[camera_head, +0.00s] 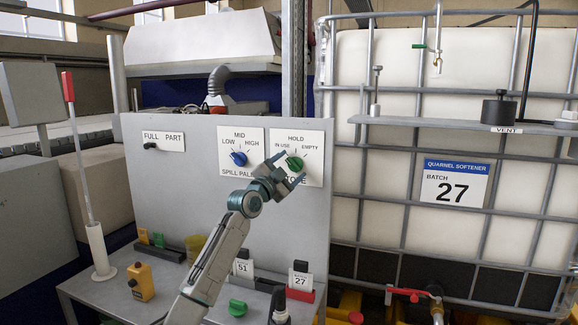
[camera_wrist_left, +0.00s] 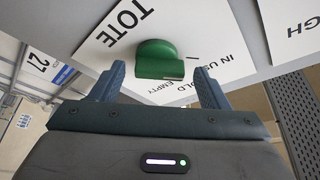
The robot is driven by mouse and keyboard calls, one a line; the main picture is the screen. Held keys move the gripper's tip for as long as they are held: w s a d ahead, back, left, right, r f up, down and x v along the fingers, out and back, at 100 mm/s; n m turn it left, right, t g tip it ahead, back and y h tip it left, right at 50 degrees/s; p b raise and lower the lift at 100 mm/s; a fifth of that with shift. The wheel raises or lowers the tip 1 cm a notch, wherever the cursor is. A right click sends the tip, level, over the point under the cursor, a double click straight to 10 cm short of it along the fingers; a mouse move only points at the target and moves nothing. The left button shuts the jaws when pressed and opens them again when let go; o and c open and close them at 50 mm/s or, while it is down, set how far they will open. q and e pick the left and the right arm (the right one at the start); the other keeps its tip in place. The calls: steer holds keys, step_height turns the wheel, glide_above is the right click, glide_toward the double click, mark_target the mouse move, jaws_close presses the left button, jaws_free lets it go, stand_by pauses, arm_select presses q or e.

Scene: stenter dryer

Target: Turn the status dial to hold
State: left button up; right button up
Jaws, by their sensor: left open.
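The green status dial (camera_head: 294,163) sits on a white label plate on the upright grey panel, with HOLD above it, IN USE to the left and EMPTY to the right. In the left wrist view the green dial (camera_wrist_left: 158,58) shows between and ahead of the two fingers, with a gap on each side. I cannot tell for sure which word it points to. My left gripper (camera_head: 290,171) is open right in front of the dial and partly covers the TOTE label. In the wrist view the left gripper (camera_wrist_left: 160,86) holds nothing. My right gripper is not in view.
A blue dial (camera_head: 238,158) on the SPILL PALLET plate is just left. A FULL/PART switch (camera_head: 149,146) is farther left. Below, the grey ledge (camera_head: 115,295) carries a yellow box (camera_head: 140,282), cards and a green knob (camera_head: 237,308). A caged white tank (camera_head: 400,80) stands right.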

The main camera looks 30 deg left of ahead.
arm_select(q)
steer(key=shift+w+f, duration=0.1)
steer(key=shift+w, duration=0.1)
steer(key=shift+s, duration=0.1)
steer(key=c, duration=1)
steer(key=m+b, duration=0.2)
steer(key=b, duration=0.1)
steer(key=shift+f+g+h, duration=0.1)
steer(key=shift+g+h, duration=0.2)
steer(key=shift+m+g+b, duration=0.3)
steer(key=shift+m+b, duration=0.35)
steer(key=shift+m, duration=0.35)
steer(key=m, duration=0.1)
steer(key=m+g, duration=0.1)
steer(key=shift+r+m+h, duration=0.3)
steer(key=shift+r+h, duration=0.05)
steer(key=shift+h, duration=0.05)
steer(key=shift+m+g+p, duration=0.3)
steer(key=shift+m+g, duration=0.2)
steer(key=shift+m, duration=0.9)
